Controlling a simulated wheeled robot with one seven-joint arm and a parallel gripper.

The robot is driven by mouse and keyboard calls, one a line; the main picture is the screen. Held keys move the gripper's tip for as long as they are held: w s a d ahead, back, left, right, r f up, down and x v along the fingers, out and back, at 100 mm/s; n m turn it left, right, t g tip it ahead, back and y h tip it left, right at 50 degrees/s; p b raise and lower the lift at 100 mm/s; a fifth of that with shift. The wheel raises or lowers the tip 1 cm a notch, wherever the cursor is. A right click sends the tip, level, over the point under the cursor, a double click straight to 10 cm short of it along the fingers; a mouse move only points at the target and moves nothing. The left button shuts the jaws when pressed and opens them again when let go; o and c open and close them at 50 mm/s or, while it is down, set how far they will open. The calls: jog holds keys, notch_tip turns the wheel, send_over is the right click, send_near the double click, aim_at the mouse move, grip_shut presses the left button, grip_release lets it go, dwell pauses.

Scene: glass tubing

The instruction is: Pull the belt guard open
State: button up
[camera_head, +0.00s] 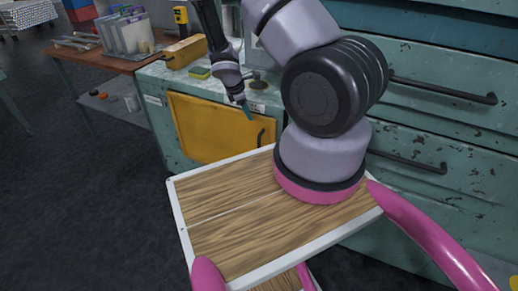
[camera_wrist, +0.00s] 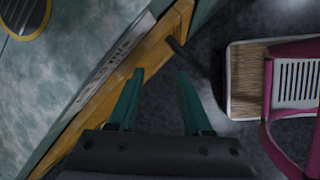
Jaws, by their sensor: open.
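The belt guard (camera_head: 212,129) is a yellow panel on the front of the worn teal cabinet and looks shut in the head view. Its black bar handle (camera_head: 262,137) is near its right side. My gripper (camera_head: 246,112) points down near the panel's top right, above the handle. In the wrist view my gripper (camera_wrist: 160,82) has its teal fingers apart with nothing between them. The yellow guard (camera_wrist: 118,88) runs slantwise behind the left finger. The dark handle (camera_wrist: 179,48) sticks out just beyond the fingertips, nearer the right one; no contact shows.
The cabinet top (camera_head: 158,77) holds a yellow-green sponge (camera_head: 200,72). Teal drawers (camera_head: 450,125) with black handles stand at the right. A wooden bench (camera_head: 115,62) with containers is at the back left. The dark floor (camera_head: 90,200) before the guard's left is clear.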

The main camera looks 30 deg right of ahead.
jog(key=s+d+f+n, duration=0.1)
jog(key=f, duration=0.5)
jog(key=s+d+f+n, duration=0.1)
jog(key=d+f, duration=0.1)
jog(key=f, duration=0.4)
jog(key=s+d+f+n, duration=0.1)
jog(key=f, duration=0.5)
jog(key=shift+s+d+f+g, duration=0.1)
jog(key=shift+d+f+g, duration=0.15)
jog(key=shift+d+g, duration=0.15)
grip_shut()
jog(key=shift+a, duration=0.1)
dwell(0.5)
